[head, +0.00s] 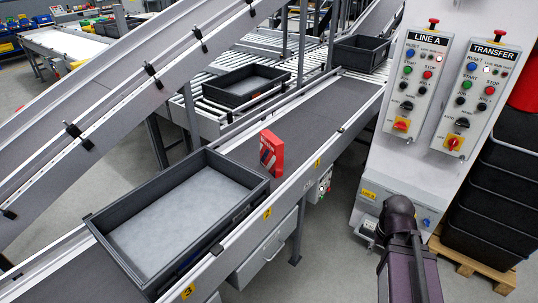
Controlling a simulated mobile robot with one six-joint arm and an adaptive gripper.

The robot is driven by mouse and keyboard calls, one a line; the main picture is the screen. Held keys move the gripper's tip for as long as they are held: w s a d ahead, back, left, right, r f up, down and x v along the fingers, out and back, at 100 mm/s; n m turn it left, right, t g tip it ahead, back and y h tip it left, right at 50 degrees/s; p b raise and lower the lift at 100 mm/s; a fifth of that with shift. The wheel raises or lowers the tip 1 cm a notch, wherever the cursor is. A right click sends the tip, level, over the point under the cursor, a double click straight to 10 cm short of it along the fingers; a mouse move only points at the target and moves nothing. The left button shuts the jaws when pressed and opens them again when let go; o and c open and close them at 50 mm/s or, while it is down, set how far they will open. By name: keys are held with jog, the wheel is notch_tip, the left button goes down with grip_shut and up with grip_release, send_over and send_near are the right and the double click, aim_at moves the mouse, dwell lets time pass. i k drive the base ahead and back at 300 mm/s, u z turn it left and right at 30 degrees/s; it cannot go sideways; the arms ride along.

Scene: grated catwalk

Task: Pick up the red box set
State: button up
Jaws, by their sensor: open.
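The red box set (277,153) stands upright on the dark belt of the conveyor (215,175), near the middle of the head view. It has a dark picture on its front face and some lettering near its top edge. It is beyond the far right corner of a grey, black-rimmed tray (177,207), and it looks clear of the tray. Part of my arm shows at the lower right, well apart from the box. My gripper itself is not in view.
A raised rail (150,75) with black clamps crosses the upper left. Black trays (246,84) sit on rollers behind. Control panels (413,85) stand at right beside stacked black crates (500,185). The belt beyond the box is clear.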

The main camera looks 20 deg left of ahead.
aim_at(271, 147)
jog(key=z, duration=0.05)
jog(key=i, duration=1)
jog(key=u, duration=0.05)
